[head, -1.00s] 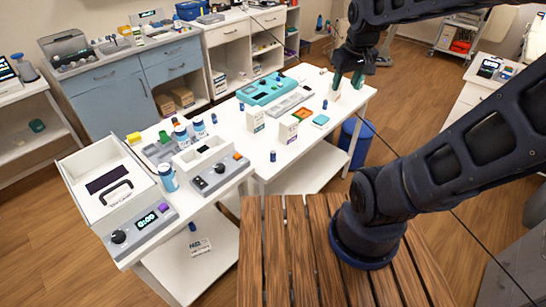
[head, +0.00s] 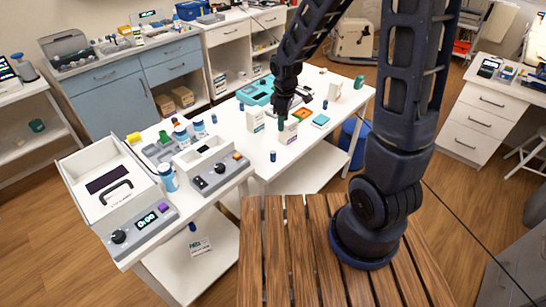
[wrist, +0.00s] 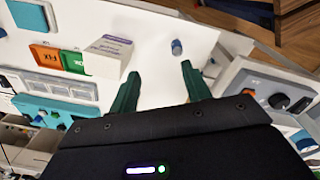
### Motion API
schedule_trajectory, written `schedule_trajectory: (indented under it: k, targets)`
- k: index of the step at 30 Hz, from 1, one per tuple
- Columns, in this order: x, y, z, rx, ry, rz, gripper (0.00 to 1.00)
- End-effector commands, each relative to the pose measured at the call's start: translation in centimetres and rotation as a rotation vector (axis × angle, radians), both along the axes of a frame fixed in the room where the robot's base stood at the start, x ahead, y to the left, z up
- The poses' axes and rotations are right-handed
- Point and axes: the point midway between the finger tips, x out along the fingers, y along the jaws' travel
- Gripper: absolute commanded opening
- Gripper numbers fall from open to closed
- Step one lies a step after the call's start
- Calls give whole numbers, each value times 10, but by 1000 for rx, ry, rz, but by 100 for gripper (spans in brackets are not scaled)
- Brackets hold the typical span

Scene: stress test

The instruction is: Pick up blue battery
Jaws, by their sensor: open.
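A small blue battery (head: 272,156) stands upright near the front edge of the white table. A blue cylinder that looks like it shows in the wrist view (wrist: 177,47), standing on the white top just beyond my fingertips. My gripper (head: 286,120) is over the middle of the table, above and behind the battery in the head view. In the wrist view my gripper (wrist: 160,70) has its two green fingers spread apart with nothing between them. Other small blue cylinders stand at the right (head: 325,104) and back left (head: 241,106) of the table.
White boxes (head: 288,132) stand close to my gripper, and one box (wrist: 108,56) is beside the left finger. A teal case (head: 262,90) lies at the back. Grey devices (head: 218,174) fill the left side. The tabletop around the battery is clear.

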Motion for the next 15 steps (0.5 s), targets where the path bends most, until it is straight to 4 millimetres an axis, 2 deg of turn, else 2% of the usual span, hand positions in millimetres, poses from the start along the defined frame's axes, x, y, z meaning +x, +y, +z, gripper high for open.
schedule_trajectory:
  k: [1, 6, 15]
  targets:
    - [-2, 9, -13, -6, 16, 41, 48]
    - [-5, 28, -40, -13, 42, 141, 48]
    - [-7, 36, -63, -15, 54, 184, 48]
